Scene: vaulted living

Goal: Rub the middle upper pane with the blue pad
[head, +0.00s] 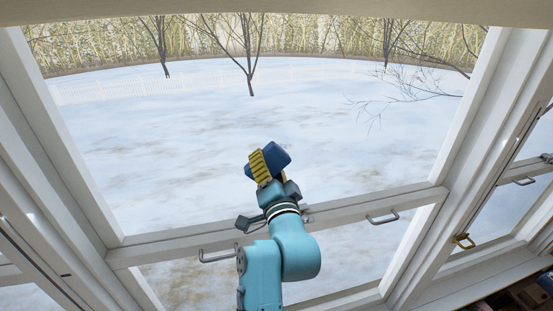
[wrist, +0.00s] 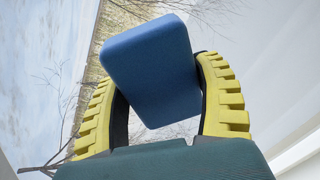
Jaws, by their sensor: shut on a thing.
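The blue pad (wrist: 152,68) is a rounded block between the yellow ribbed fingers of my gripper (wrist: 160,100). The fingers are shut on its sides in the wrist view, and the pad sits tilted there. In the head view the blue pad (head: 276,157) shows at the tip of my gripper (head: 264,165), in front of the middle upper pane (head: 180,130). Snow and bare trees show through this large pane. I cannot tell whether the pad touches the glass.
A white crossbar (head: 360,205) runs below the pane, with a handle (head: 382,217) at right and another handle (head: 218,256) at left. Slanted white frame posts bound the pane on both sides. The pane's surface is clear of objects.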

